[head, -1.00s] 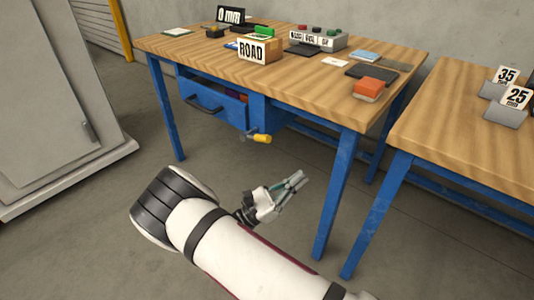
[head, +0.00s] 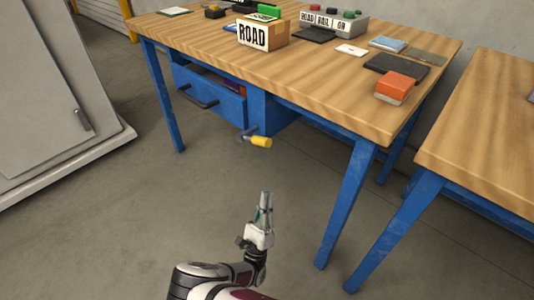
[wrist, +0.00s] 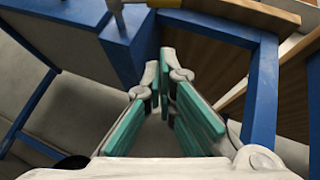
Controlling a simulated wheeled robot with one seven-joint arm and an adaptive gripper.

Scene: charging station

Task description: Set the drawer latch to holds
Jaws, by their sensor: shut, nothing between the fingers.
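The drawer latch (head: 258,141) is a yellow-handled lever on a grey pivot, on the blue housing under the wooden bench. Its yellow grip points right and slightly down in the head view. A yellow piece, probably this latch (wrist: 117,14), is cut off at the top of the wrist view. The blue drawer (head: 212,98) with a dark bar handle is left of the latch and looks partly pulled out. My gripper (head: 267,197) is shut and empty, pointing up in the head view, below and apart from the latch. It also shows in the wrist view (wrist: 166,55).
The bench top (head: 310,80) carries a ROAD box (head: 252,35), a button box (head: 335,22) and an orange block (head: 394,86). A blue bench leg (head: 347,205) stands right of my gripper. A second bench (head: 500,130) is at right, a grey cabinet (head: 50,85) at left. Floor around my gripper is clear.

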